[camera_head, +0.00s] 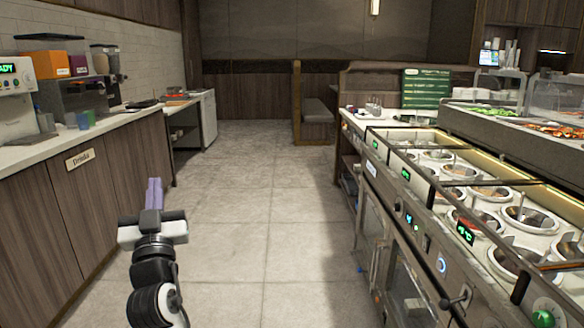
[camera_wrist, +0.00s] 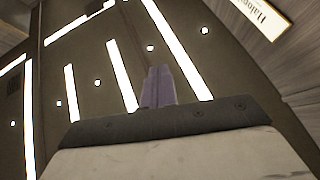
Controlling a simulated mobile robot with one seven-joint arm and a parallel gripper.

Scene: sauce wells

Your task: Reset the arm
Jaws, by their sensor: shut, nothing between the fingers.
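My gripper (camera_head: 154,190) stands in the lower left part of the head view, over the floor aisle. Its purple fingers point up and are together, with nothing between them. In the wrist view my gripper (camera_wrist: 160,72) points at a dark ceiling with bright light strips. My arm is folded below the gripper in the head view, and its lower part is cut off by the picture's bottom edge. The gripper is apart from both counters and touches nothing that I can see.
A drinks counter (camera_head: 120,150) runs along the left. The sauce station (camera_head: 395,225) with several round wells (camera_head: 525,217) runs along the right. The tiled floor (camera_head: 265,190) between them is clear. A booth bench (camera_head: 317,110) stands at the back.

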